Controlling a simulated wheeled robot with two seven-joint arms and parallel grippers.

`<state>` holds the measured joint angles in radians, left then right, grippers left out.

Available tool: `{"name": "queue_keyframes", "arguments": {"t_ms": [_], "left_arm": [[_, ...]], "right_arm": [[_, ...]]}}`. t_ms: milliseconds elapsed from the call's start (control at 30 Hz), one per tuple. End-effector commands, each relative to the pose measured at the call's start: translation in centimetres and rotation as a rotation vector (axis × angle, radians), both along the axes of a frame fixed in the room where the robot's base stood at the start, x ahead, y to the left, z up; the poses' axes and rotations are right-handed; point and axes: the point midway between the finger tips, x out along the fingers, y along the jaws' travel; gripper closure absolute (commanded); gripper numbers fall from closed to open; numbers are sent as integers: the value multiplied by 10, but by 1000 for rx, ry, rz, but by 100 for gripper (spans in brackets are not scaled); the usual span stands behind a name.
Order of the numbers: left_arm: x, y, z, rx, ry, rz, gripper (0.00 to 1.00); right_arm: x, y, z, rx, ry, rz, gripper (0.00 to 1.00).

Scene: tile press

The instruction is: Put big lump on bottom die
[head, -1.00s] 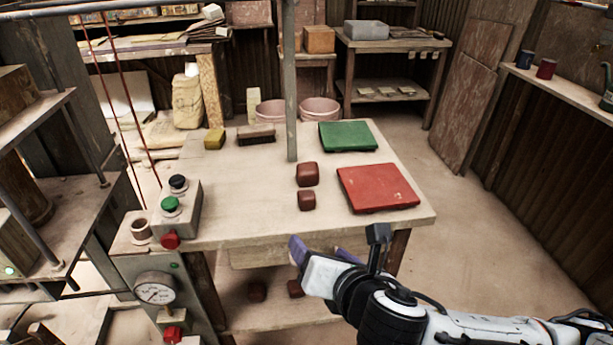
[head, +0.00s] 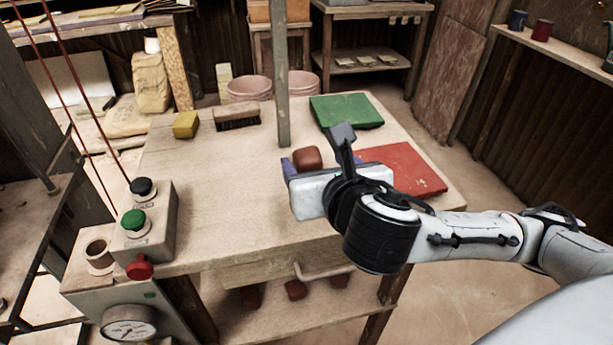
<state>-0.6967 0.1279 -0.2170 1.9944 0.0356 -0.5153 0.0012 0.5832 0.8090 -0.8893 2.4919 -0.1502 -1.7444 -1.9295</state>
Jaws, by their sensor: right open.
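The big lump is a reddish-brown rounded block (head: 307,157) on the table, left of the red mat. My right gripper (head: 322,163) is open and over the table at the lump, its purple fingers showing on either side of it. I cannot tell whether they touch it. The smaller lump seen earlier is hidden behind my right gripper. The bottom die is not clearly in view. My left gripper is not in view.
A red mat (head: 412,171), partly behind my arm, and a green mat (head: 346,111) lie on the right. A grey post (head: 283,75) rises behind the lump. A brush (head: 237,116) and yellow block (head: 185,125) lie further back. A control box (head: 150,222) stands front left.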

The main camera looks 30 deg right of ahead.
Motion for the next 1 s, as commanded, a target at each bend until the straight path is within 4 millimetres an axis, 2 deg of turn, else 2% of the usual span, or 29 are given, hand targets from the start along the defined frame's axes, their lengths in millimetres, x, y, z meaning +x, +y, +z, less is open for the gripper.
{"name": "queue_keyframes", "arguments": {"t_ms": [167,333,600,900,1000], "left_arm": [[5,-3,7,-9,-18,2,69],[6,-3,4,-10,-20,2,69],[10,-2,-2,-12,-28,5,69],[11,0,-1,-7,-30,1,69],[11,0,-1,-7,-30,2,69]], "right_arm": [[19,-6,-9,0,1,-2,34],[29,-9,-15,-1,2,-4,34],[61,-20,-32,1,1,-3,34],[66,-21,-33,2,1,-2,34],[66,-21,-33,2,1,-2,50]]}}
